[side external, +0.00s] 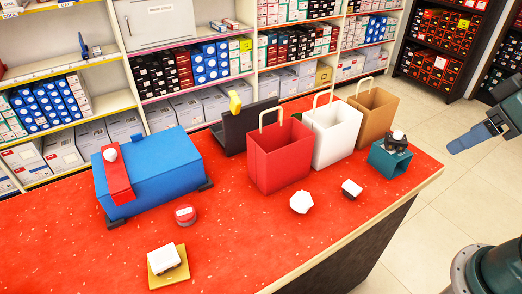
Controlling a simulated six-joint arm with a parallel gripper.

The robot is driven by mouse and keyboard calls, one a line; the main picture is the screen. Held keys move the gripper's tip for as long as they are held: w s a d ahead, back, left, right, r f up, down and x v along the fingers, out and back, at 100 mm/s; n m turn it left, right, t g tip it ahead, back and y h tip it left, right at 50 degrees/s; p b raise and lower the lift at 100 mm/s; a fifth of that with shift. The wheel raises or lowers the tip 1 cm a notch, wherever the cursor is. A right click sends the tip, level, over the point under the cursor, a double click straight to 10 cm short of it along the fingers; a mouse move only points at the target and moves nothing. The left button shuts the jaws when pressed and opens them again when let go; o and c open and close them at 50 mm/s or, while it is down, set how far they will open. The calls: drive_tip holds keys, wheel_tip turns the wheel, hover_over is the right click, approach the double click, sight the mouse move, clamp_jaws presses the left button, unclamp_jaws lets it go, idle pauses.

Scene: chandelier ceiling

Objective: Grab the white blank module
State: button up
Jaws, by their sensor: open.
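Several white pieces lie on the red counter (235,235), and I cannot tell for sure which is the white blank module. A white block with dark sides (351,188) lies right of centre, in front of the paper bags. A white many-sided piece (301,202) lies just left of it. Another white-topped block (165,259) sits on a yellow base (172,277) at the front left. My gripper (462,142) is at the right edge, beyond the counter's right end. It is open, empty and apart from all of these pieces.
A blue box (160,170) with a red strap stands at the left, near a round red item (186,215). Red (279,158), white (337,135) and brown (373,115) bags and a teal box (389,160) stand behind. The front middle counter is clear.

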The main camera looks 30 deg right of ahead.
drive_tip(key=shift+w, duration=0.1)
drive_tip(key=m+g+y, duration=0.4)
drive_tip(key=m+g, duration=0.2)
drive_tip(key=m, duration=1)
hover_over(353, 186)
drive_tip(key=d, duration=0.5)
wheel_tip(353, 186, down, 15)
drive_tip(key=shift+w+d+f+m+y, duration=0.1)
drive_tip(key=shift+w+f+m+y, duration=0.2)
drive_tip(key=shift+f, duration=0.25)
drive_tip(key=shift+x, duration=4.35)
